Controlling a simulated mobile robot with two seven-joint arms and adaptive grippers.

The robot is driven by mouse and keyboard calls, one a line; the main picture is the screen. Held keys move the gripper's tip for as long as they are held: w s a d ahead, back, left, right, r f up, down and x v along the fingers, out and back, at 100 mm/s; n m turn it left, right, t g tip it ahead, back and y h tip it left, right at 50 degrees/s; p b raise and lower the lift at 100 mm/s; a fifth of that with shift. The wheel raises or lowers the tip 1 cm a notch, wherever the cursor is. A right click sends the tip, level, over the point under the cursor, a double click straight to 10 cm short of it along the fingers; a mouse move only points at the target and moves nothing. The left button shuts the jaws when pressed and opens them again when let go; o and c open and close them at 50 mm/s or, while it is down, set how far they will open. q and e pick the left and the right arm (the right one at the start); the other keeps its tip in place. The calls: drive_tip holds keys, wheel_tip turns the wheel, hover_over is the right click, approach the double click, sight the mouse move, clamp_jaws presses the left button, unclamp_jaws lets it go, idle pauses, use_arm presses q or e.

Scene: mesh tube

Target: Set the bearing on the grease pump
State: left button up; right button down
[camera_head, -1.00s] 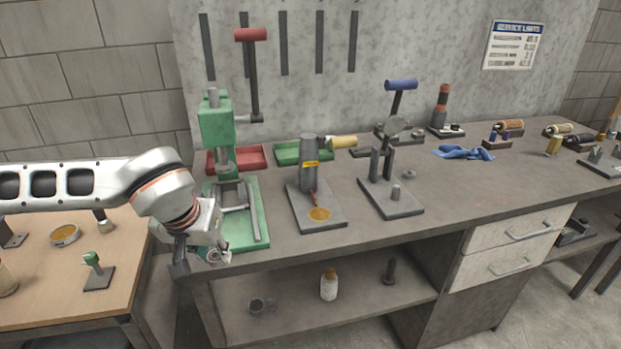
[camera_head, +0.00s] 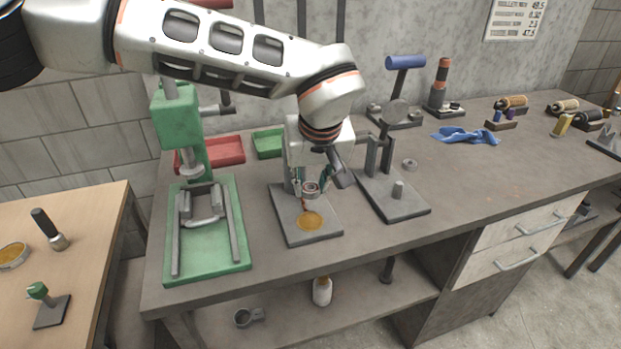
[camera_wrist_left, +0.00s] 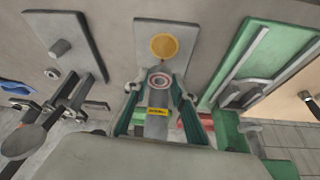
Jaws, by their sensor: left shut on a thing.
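The bearing (camera_head: 310,187) is a small grey metal ring held between the fingertips of my left gripper (camera_head: 312,184). It also shows in the left wrist view (camera_wrist_left: 159,81), between the two green-edged fingers. The grease pump is a grey plate (camera_head: 285,205) with an orange grease disc (camera_head: 310,221) toward its front; its upright cylinder with a yellow label (camera_wrist_left: 157,112) shows in the wrist view but is mostly hidden by my gripper in the head view. The bearing appears above the plate, just behind the grease disc; its exact height is unclear. My right gripper is not in view.
A green press (camera_head: 207,262) stands left of the pump. Red (camera_head: 222,152) and green (camera_head: 268,143) trays lie behind. The bench right of the stand has free room.

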sight(312, 196)
use_arm(q)
drive_tip(key=shift+s+f+b, duration=0.1)
drive_tip(key=shift+f+b, duration=0.2)
drive_tip(key=shift+f, duration=0.55)
wheel_tip(312, 196, down, 2)
drive_tip(key=shift+f+b, duration=0.2)
drive_tip(key=shift+b, duration=0.85)
drive_tip(key=shift+f+b, duration=0.5)
drive_tip(key=shift+f, duration=0.5)
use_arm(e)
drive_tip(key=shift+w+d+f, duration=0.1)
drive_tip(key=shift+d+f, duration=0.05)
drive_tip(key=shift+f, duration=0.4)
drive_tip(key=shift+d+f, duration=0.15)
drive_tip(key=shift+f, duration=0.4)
use_arm(q)
drive_tip(key=shift+p, duration=0.75)
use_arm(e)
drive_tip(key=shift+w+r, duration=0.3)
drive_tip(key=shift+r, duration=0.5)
